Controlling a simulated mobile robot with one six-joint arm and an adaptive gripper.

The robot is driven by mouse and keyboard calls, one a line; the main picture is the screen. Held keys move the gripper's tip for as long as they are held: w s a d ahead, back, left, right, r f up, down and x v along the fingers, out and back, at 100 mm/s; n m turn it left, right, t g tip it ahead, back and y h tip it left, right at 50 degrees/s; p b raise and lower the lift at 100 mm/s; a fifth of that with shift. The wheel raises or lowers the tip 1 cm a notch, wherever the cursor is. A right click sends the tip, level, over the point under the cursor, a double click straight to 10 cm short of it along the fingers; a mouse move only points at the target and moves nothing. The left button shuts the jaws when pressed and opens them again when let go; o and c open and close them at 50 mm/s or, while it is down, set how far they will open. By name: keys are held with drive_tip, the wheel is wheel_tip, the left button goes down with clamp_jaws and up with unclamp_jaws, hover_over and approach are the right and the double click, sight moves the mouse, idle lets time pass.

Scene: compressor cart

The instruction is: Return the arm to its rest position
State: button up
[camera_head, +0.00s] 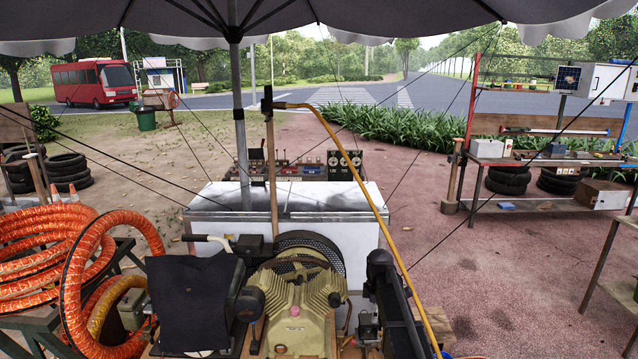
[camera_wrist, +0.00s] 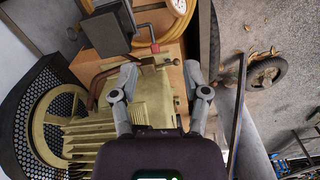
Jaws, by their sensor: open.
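My gripper (camera_wrist: 161,75) shows in the wrist view with its two grey fingers spread apart and nothing between them. It is above the yellowish finned compressor (camera_wrist: 88,132), with a copper-coloured pipe and a brass fitting near the fingertips. I cannot tell whether the fingers touch anything. In the head view the compressor (camera_head: 296,308) stands at the bottom centre, with a black mesh guard (camera_head: 318,243) behind it. I cannot clearly make out my gripper in the head view.
A yellow hose (camera_head: 352,160) arches over the cart from an upright post (camera_head: 271,170). Orange hose coils (camera_head: 40,255) lie at the left. A white chest (camera_head: 345,215) and umbrella pole (camera_head: 240,125) stand behind. A workbench (camera_head: 540,160) is at the right; paved ground between is open.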

drive_tip(key=s+f+m+b, duration=0.4)
drive_tip(key=s+m, duration=0.4)
drive_tip(key=s, duration=0.5)
drive_tip(key=s+f+m+b, duration=0.4)
drive_tip(key=s+m, duration=0.4)
drive_tip(key=s, duration=0.4)
drive_tip(key=shift+s+f+b, duration=0.3)
drive_tip(key=shift+s+f, duration=0.1)
drive_tip(key=shift+f, duration=0.1)
idle(0.6)
idle(0.3)
